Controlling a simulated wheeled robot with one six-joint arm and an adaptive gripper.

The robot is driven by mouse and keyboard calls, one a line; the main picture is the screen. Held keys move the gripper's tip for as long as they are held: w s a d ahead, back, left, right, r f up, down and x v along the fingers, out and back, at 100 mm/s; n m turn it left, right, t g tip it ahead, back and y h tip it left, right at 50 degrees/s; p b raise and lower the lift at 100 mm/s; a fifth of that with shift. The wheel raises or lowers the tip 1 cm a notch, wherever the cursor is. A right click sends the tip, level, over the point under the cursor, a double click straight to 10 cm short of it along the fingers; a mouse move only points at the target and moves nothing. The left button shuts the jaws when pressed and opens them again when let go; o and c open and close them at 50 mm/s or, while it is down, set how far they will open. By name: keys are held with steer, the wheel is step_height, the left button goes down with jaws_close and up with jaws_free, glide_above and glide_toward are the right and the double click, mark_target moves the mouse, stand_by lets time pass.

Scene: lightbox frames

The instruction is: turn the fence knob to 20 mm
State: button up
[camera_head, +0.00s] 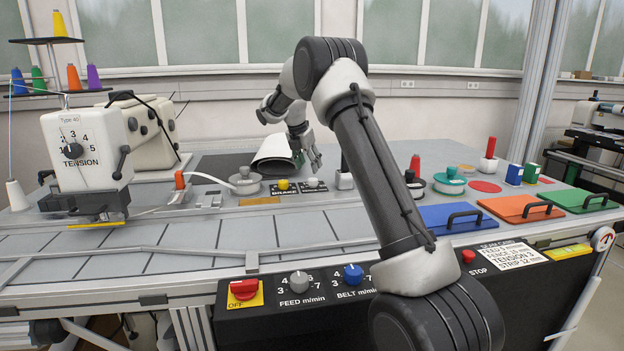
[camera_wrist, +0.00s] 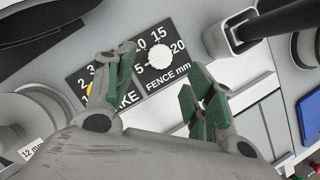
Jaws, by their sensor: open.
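The fence knob (camera_wrist: 160,57) is a small pale round knob on a black plate (camera_wrist: 167,87) lettered "FENCE mm". In the head view the knob (camera_head: 313,183) sits right of the yellow brake knob (camera_head: 283,184). My gripper (camera_wrist: 158,72) is open and empty, its green-padded fingers spread to either side of the knob in the picture; I see no contact. In the head view my gripper (camera_head: 312,160) is above and behind the knob.
The sewing head (camera_head: 85,150) is at far left. A seam card (camera_head: 511,255) lies on the front panel, its print small.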

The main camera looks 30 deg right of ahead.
mark_target(313, 179)
steer(key=x, duration=0.7)
steer(key=c, duration=1)
